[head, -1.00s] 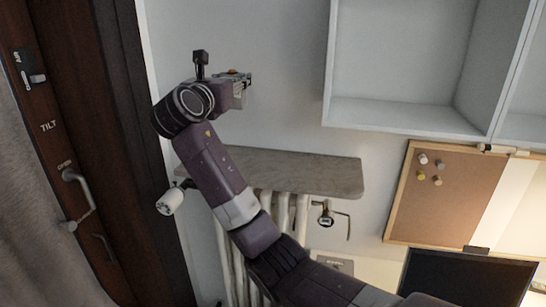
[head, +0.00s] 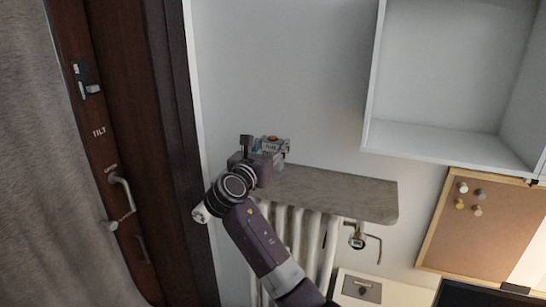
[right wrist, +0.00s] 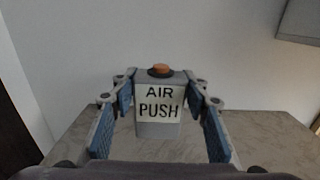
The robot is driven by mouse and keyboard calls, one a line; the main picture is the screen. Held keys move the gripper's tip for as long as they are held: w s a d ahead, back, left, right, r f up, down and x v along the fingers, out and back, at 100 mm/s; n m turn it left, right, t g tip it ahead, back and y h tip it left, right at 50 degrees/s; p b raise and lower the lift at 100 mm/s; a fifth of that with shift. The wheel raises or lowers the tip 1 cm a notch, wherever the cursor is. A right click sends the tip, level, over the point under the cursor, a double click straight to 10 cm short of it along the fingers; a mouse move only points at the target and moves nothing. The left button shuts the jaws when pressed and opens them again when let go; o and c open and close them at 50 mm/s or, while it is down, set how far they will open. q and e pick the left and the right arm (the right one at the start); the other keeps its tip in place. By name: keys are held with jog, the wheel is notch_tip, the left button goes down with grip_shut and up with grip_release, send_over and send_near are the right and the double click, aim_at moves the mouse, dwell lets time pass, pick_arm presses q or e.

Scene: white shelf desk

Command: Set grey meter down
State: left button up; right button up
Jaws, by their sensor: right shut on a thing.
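The grey meter (right wrist: 158,131) is a small upright box with an orange button on top and a white label reading "AIR PUSH". In the right wrist view it stands between the blue-padded fingers of my right gripper, which is shut on it. In the head view my right gripper (head: 284,147) is just above the back left part of the grey stone-like ledge (head: 340,193). The ledge (right wrist: 230,133) also shows below the meter in the wrist view. I cannot tell whether the meter's base touches the ledge. My left gripper is not in view.
A white radiator (head: 312,240) is under the ledge. A white open shelf (head: 450,142) hangs at the upper right, with a cork board (head: 475,230) below it. A dark wooden door frame (head: 150,150) stands at the left. The ledge's right part is clear.

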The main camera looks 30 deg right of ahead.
jog(key=shift+f+p, duration=0.3)
jog(key=shift+f, duration=1.85)
jog(key=o, duration=1.2)
jog(key=shift+f, duration=0.1)
jog(key=b+v, duration=0.3)
jog(key=v, duration=0.9)
jog(key=shift+a, duration=0.1)
